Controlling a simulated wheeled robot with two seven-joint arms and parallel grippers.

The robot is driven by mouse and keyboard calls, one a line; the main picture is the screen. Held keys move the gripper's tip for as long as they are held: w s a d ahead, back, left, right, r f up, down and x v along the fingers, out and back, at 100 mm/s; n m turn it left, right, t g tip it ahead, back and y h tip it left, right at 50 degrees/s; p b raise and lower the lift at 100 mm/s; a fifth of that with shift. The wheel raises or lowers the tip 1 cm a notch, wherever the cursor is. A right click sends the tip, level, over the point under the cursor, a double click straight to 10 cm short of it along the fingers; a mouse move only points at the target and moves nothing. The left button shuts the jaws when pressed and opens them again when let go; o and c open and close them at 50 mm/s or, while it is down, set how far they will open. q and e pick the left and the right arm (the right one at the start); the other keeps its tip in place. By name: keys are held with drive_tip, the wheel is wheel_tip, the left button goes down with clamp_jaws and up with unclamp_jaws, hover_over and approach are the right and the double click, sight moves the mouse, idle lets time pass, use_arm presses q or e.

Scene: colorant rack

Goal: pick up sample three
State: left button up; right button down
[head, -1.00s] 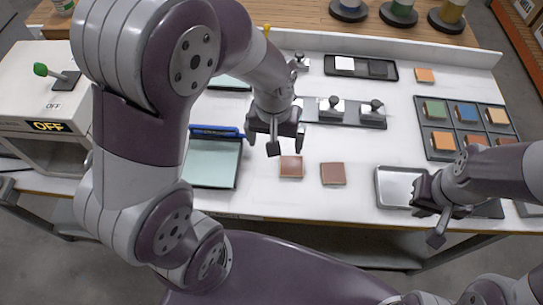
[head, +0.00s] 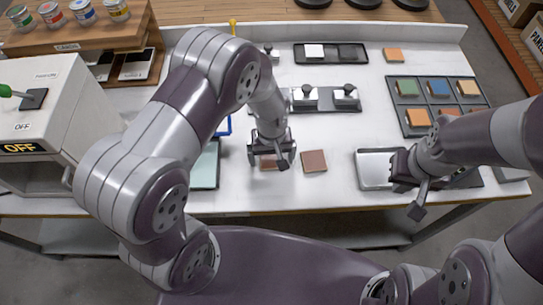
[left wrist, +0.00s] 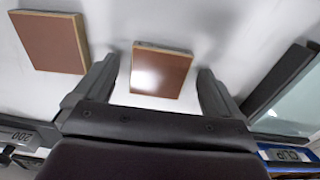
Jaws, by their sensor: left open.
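Two square reddish-brown tiles lie flat on the white table; I cannot tell from any label which is sample three. The left tile (head: 270,163) is partly hidden by my left gripper (head: 272,156), which is open and pointing down over it. In the left wrist view this tile (left wrist: 160,72) shows between the two open fingers (left wrist: 158,90), apart from both. The other tile (head: 314,161) lies just to the right in the head view, and outside the fingers at upper left in the wrist view (left wrist: 48,42). My right gripper (head: 411,197) hangs empty near the front edge, fingers apart.
A metal tray (head: 374,170) stands right of the tiles. A dark rack with coloured tiles (head: 400,100) is at the right. A holder with metal blocks (head: 326,103) stands behind. A pale green panel (head: 206,170) lies left, beside a white oven-like box (head: 50,110).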

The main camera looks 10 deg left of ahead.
use_arm(q)
drive_tip(key=shift+w+f, duration=0.1)
drive_tip(key=shift+f, duration=0.05)
drive_tip(key=c, duration=1.1)
